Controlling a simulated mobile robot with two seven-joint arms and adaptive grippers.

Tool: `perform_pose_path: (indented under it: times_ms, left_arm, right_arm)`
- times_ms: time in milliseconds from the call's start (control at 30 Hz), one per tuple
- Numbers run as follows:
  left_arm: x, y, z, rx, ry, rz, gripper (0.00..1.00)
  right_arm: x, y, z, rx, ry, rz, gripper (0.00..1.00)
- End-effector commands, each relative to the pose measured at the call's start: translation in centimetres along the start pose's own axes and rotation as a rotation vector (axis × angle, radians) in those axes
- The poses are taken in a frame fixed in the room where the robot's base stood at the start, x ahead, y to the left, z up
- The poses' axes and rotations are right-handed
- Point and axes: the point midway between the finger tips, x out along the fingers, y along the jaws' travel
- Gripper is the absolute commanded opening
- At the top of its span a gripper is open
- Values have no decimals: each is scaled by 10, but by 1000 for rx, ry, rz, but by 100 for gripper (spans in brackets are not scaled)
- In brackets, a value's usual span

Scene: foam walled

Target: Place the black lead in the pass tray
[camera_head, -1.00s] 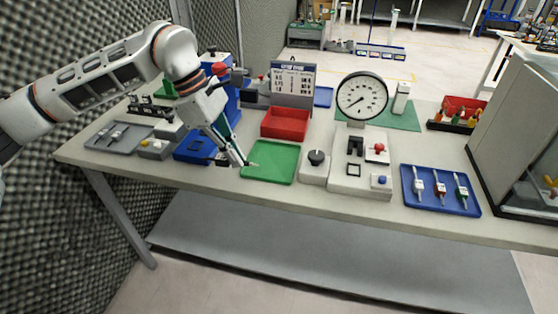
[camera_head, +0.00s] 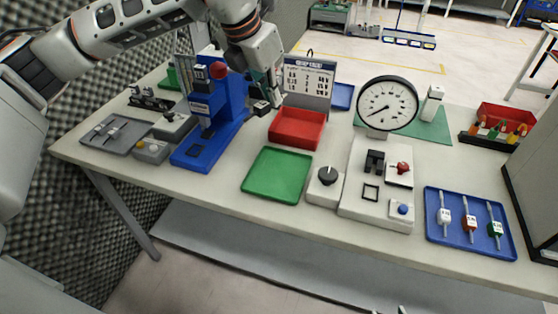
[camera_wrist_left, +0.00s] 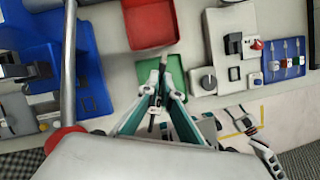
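My left gripper (camera_head: 268,94) is above the back of the bench, near the red tray (camera_head: 297,128). In the left wrist view its fingers (camera_wrist_left: 162,92) close on the black lead (camera_wrist_left: 156,112), a thin dark stick with a pale body. The lead is small and partly hidden by the fingers. The green tray (camera_head: 277,175), which looks like the pass tray, lies empty in front of the red tray; it also shows beyond the fingertips in the left wrist view (camera_wrist_left: 95,88). Parts of what seems my right gripper (camera_wrist_left: 250,135) show at lower right in the wrist view; its opening is unclear.
A blue press (camera_head: 212,125) stands left of the trays. A grey fixture with a knob (camera_head: 327,188) and a dial gauge (camera_head: 387,104) stand to the right. A blue tray (camera_head: 470,223) holds three leads. A sign board (camera_head: 308,82) stands behind the red tray.

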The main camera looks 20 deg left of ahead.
Motion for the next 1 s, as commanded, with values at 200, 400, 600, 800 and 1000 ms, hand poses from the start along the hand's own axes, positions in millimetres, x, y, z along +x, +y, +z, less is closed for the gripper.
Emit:
perform_pose_path:
  times_ms: [200, 400, 600, 800, 1000]
  left_arm:
    - [49, 0, -23, 0, 8, -3, 0]
    - [94, 0, -41, 0, 7, -4, 0]
    - [127, 0, -54, 0, 4, -2, 0]
    - [138, 0, -58, 1, 3, -2, 0]
    - [161, 0, -68, 0, 6, -3, 0]
  right_arm:
    - [-3, -3, 8, 2, -14, -4, 40]
    - [-3, -4, 9, 2, -16, -5, 40]
    - [-2, -3, 8, 2, -14, -4, 40]
    - [-2, -3, 7, 1, -13, -4, 40]
    - [-1, -3, 7, 1, -12, -4, 40]
